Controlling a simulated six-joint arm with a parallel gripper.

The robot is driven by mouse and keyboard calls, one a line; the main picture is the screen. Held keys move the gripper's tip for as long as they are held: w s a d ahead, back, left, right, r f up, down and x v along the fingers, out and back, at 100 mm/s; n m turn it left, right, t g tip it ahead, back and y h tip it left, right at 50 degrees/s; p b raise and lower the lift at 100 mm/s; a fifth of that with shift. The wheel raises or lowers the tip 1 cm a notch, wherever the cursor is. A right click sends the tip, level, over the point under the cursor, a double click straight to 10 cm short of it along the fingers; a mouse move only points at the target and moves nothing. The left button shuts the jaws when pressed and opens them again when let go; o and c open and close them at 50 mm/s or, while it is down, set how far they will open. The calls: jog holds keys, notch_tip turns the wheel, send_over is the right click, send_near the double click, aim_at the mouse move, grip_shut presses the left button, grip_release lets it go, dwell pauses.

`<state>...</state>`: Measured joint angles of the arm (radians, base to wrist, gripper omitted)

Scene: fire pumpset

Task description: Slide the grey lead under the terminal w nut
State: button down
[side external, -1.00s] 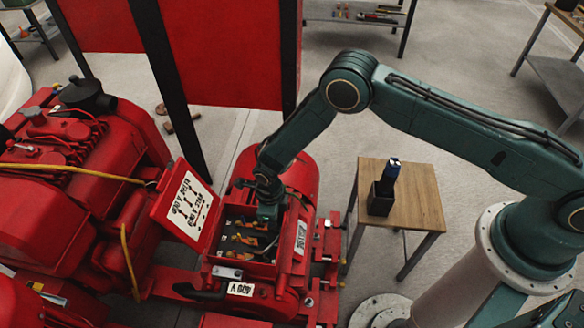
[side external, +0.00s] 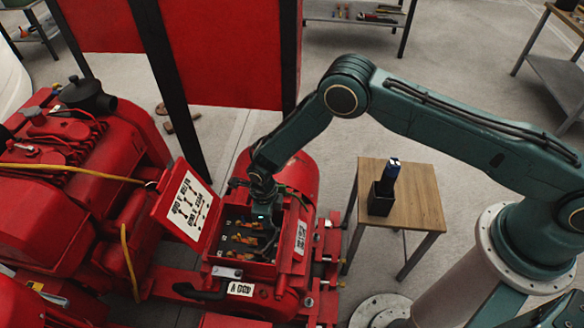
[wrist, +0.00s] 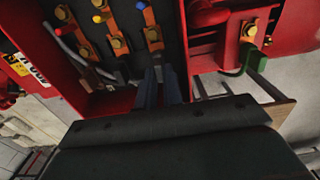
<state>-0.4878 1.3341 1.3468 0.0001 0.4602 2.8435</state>
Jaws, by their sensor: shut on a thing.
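My gripper (wrist: 160,88) reaches down into the open red terminal box (side external: 238,270). Its two fingers show close together in the wrist view, shut on the grey lead, whose held end is mostly hidden between them. The fingertips are just below a brass terminal nut (wrist: 153,34) on an orange copper strip. I cannot tell whether the lead touches this terminal. Further brass nuts (wrist: 118,44) stand to its left, and blue, yellow and red caps mark the terminals. I cannot read which one is w.
The raised box lid (side external: 183,207) with its printed label stands left of my gripper. Red box walls surround the terminals closely. A green lead (wrist: 245,60) is bolted outside the box at right. A wooden table (side external: 415,200) with a dark holder (side external: 381,198) stands to the right.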

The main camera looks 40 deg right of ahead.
jog(key=shift+w+a, duration=0.15)
jog(key=c, duration=1.5)
grip_release()
jog(key=shift+o, duration=0.7)
jog(key=shift+o, duration=1.1)
jog(key=shift+w+r, duration=0.1)
jog(key=shift+w+r, duration=0.15)
jog(key=shift+r, duration=1.2)
jog(key=shift+s+r, duration=0.15)
jog(key=shift+r, duration=0.65)
jog(key=shift+s+r, duration=0.1)
jog(key=shift+r, duration=2.15)
